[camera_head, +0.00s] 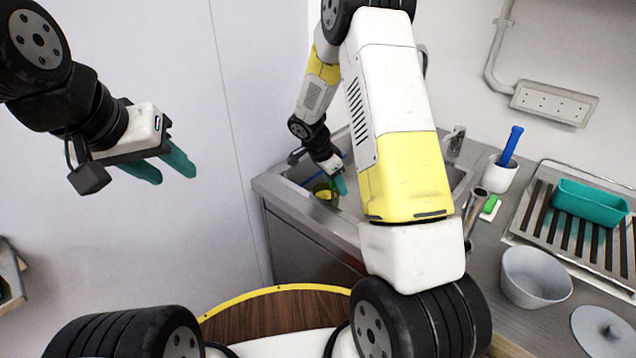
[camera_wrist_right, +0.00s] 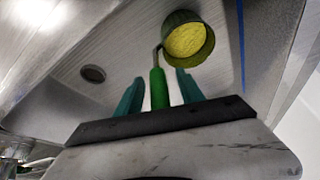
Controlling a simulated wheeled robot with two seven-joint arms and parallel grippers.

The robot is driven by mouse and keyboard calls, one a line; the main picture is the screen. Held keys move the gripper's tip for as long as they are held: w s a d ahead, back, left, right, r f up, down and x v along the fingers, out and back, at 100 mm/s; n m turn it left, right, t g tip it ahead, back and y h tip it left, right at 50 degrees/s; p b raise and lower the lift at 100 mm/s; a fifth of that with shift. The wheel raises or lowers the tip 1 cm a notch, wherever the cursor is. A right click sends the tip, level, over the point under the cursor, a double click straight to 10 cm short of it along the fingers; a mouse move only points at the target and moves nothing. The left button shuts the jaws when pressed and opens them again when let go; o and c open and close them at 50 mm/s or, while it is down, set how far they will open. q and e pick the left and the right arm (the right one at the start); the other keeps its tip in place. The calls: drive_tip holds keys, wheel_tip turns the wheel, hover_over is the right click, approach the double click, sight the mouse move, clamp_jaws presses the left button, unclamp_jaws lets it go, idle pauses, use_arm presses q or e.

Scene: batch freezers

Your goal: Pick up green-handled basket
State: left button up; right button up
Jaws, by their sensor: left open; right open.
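The green-handled basket (camera_wrist_right: 188,38) is in the sink, a round dark green cup with a yellow inside. Its green handle (camera_wrist_right: 158,90) points toward my right gripper (camera_wrist_right: 160,80) in the right wrist view. That gripper's teal fingers are open, one on each side of the handle. I cannot tell whether they touch it. In the head view the right gripper (camera_head: 340,184) reaches down into the sink, and the basket (camera_head: 324,192) shows partly beside it. My left gripper (camera_head: 170,165) is open and empty in front of the pale wall at the left, far from the basket.
The steel sink (camera_head: 290,200) has close walls, and its drain (camera_wrist_right: 93,74) shows in the wrist view. A white cup with a blue-handled tool (camera_head: 510,147), a grey bowl (camera_head: 535,278) and a teal tray (camera_head: 590,203) on a rack stand right of it.

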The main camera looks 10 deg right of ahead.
clamp_jaws()
idle(1.3)
